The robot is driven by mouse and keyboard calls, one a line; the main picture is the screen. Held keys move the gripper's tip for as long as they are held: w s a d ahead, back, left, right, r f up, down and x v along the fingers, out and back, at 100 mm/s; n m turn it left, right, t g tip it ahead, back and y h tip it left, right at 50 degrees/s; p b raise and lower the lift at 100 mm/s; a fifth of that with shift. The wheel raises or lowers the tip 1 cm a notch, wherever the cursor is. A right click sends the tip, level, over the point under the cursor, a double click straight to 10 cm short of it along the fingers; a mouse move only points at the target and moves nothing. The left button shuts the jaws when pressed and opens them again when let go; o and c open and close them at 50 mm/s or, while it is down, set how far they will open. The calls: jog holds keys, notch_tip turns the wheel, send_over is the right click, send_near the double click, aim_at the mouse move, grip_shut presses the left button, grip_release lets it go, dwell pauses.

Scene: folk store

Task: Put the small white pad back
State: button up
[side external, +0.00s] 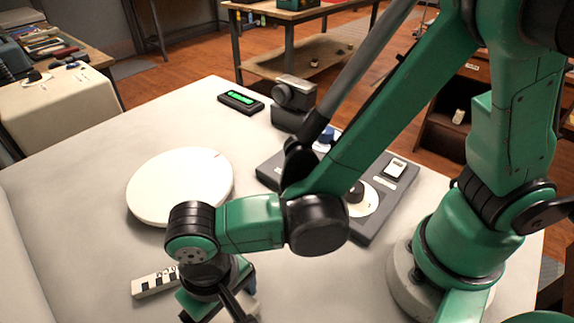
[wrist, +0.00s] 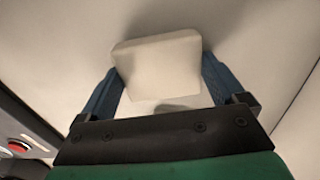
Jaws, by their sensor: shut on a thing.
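In the wrist view the small white pad (wrist: 158,66) sits between the two blue fingers of my gripper (wrist: 161,74), which is shut on it. The pale surface of the table lies behind the pad. I cannot tell whether the pad touches the table. In the side external view my gripper (side external: 222,303) is low over the front of the table, partly cut off by the bottom edge. My wrist hides most of the pad there.
A dark panel with knobs (side external: 381,207) stands to the right.

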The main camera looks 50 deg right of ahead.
aim_at(227, 309)
jog(key=shift+f, duration=0.3)
jog(key=shift+f, duration=0.1)
jog(key=o, duration=0.8)
notch_tip(227, 309, up, 12)
jog(key=w+d+t, duration=0.3)
jog(key=d, duration=0.8)
jog(key=w+d+r+t, duration=0.1)
jog(key=w+d+t, duration=0.2)
jog(key=d, duration=0.9)
jog(key=shift+t, duration=0.6)
